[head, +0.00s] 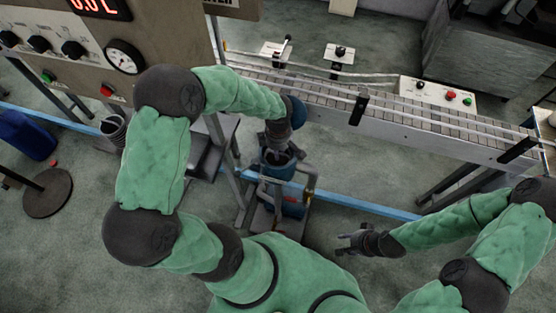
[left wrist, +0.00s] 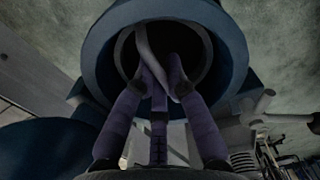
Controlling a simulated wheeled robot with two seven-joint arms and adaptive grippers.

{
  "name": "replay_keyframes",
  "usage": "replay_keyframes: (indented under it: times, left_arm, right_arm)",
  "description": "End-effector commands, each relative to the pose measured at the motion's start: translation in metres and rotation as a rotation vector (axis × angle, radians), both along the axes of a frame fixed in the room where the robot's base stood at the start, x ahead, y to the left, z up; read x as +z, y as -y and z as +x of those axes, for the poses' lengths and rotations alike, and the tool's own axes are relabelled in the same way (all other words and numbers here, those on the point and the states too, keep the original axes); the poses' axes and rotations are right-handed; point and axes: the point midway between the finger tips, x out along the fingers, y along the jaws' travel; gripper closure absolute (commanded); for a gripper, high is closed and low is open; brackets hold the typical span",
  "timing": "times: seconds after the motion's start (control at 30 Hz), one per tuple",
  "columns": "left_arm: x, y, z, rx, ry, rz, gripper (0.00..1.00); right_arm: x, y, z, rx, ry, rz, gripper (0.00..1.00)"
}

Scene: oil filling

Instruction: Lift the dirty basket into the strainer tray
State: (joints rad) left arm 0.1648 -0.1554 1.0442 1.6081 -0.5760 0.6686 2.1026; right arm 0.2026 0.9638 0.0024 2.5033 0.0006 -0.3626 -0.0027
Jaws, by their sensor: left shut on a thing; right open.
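My left gripper (head: 276,156) points down into the open top of a blue cylindrical housing (head: 285,170), under the conveyor's left end. In the left wrist view the fingers (left wrist: 162,88) are shut on a thin grey curved handle (left wrist: 146,48). The handle rises inside the dark mouth of the blue housing (left wrist: 236,62). I take it for the dirty basket's handle; the basket body is hidden in the dark. My right gripper (head: 350,243) is open and empty, low at the right of the housing. I cannot clearly make out the strainer tray.
A conveyor (head: 390,112) with rails runs behind and right of the housing. A control panel with a gauge (head: 123,57) stands at the left. A grey bucket (head: 114,130) and a blue container (head: 27,134) are on the floor. A blue pipe (head: 365,206) runs along the floor.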

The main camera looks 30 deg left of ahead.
Motion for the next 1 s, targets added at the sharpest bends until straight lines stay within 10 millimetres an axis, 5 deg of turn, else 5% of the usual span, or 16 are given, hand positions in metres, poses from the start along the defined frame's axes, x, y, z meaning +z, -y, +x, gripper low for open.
replay_keyframes:
  times: [0.37,1.0]
  left_arm:
    - [0.02,0.0,0.001,0.0,0.005,0.001,1.0]
    - [0.128,0.0,0.001,0.0,0.005,0.0,1.0]
  right_arm:
    - [0.002,0.0,0.0,0.0,0.0,0.0,0.59]
    - [0.013,0.0,0.0,0.0,0.0,0.0,0.59]
